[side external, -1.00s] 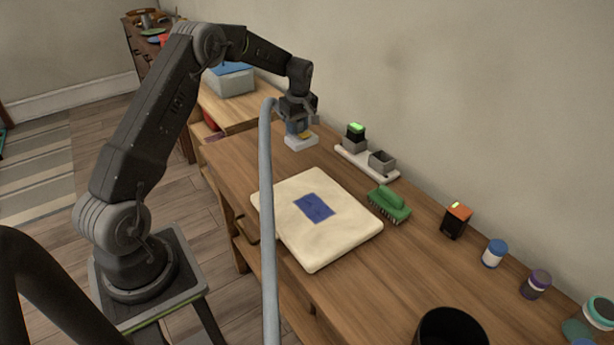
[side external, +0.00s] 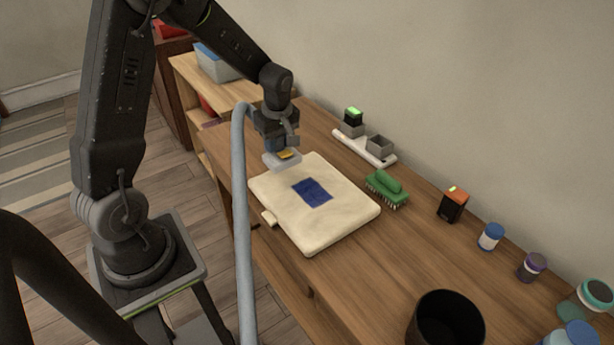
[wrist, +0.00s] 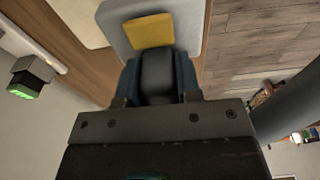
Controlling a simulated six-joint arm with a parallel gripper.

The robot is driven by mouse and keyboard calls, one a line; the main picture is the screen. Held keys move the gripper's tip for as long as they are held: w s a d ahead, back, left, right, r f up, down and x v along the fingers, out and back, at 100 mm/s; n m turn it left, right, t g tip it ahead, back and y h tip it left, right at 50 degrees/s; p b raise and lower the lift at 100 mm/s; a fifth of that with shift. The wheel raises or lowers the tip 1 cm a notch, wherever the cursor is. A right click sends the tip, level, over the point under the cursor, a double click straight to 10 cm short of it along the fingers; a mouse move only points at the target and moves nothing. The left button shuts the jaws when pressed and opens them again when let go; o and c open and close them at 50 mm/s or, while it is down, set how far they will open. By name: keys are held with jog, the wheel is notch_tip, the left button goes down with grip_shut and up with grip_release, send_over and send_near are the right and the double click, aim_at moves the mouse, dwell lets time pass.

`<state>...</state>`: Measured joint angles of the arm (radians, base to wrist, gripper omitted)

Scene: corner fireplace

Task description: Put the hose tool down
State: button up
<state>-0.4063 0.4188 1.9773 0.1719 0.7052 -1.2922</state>
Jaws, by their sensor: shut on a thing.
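The hose tool (side external: 281,161) has a pale flat head with a yellow patch and a blue body. A grey hose (side external: 241,200) hangs beside it and runs down past the table's front edge. My gripper (side external: 278,140) is shut on the tool and holds it at the far left corner of a cream cushion (side external: 345,222) with a dark blue patch (side external: 312,191). I cannot tell whether the head touches the cushion. In the wrist view the pale head (wrist: 190,12) and yellow patch (wrist: 150,31) show beyond my gripper (wrist: 158,90).
Along the wall side stand a white charging strip (side external: 364,148) with two grey holders, a green brush (side external: 386,188), an orange-topped black block (side external: 453,205) and several jars. A black bin (side external: 446,322) stands at the front right. Bare wood (side external: 405,240) lies right of the cushion.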

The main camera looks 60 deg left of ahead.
jog(key=w+d+f, duration=0.1)
jog(key=d, duration=0.1)
jog(key=w+d+f, duration=0.3)
jog(key=w+d, duration=0.1)
jog(key=shift+f, duration=0.35)
jog(key=shift+a+f, duration=0.1)
jog(key=shift+f, duration=1.8)
jog(key=shift+f, duration=0.1)
jog(key=o, duration=0.8)
jog(key=shift+f, duration=0.1)
jog(key=shift+o, duration=0.2)
